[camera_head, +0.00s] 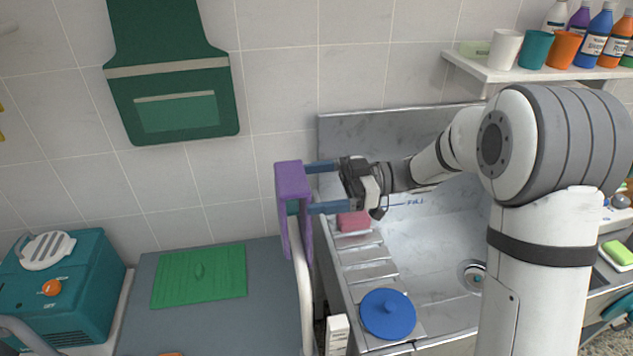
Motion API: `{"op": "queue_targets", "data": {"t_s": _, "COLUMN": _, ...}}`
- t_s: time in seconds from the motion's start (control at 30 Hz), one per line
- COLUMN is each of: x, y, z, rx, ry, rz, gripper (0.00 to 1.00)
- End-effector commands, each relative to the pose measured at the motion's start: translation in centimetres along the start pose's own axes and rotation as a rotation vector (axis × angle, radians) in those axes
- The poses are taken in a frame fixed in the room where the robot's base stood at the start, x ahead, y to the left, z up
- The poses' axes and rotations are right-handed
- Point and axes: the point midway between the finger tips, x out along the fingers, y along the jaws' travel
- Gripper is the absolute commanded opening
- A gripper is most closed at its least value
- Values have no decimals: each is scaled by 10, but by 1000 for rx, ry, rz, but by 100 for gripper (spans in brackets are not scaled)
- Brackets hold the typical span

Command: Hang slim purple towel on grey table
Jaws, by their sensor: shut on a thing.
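The slim purple towel (292,185) hangs folded from my gripper (299,188), with its two narrow ends pointing down. My gripper's blue fingers are shut on its upper part from the right. The towel is above the right side of the grey table (215,325), by a pale rail (303,285) along that side. Its lower ends overlap the rail's far end in the picture. I cannot tell whether the towel touches the rail.
A green mat (200,276) lies on the table and a teal box (65,290) stands to its left. A metal sink unit (440,235) with a blue lid (387,314) is on the right. A green apron (170,85) hangs on the wall.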

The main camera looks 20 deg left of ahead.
Motion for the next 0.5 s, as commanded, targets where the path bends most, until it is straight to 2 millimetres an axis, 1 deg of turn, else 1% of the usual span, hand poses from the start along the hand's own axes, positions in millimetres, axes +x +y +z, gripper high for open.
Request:
{"op": "queue_targets", "data": {"t_s": 0.03, "x": 0, "y": 0, "z": 7, "rx": 1, "ry": 0, "rz": 0, "gripper": 54}}
{"op": "queue_targets", "data": {"t_s": 0.5, "x": 0, "y": 0, "z": 45, "rx": 1, "ry": 0, "rz": -1, "gripper": 54}}
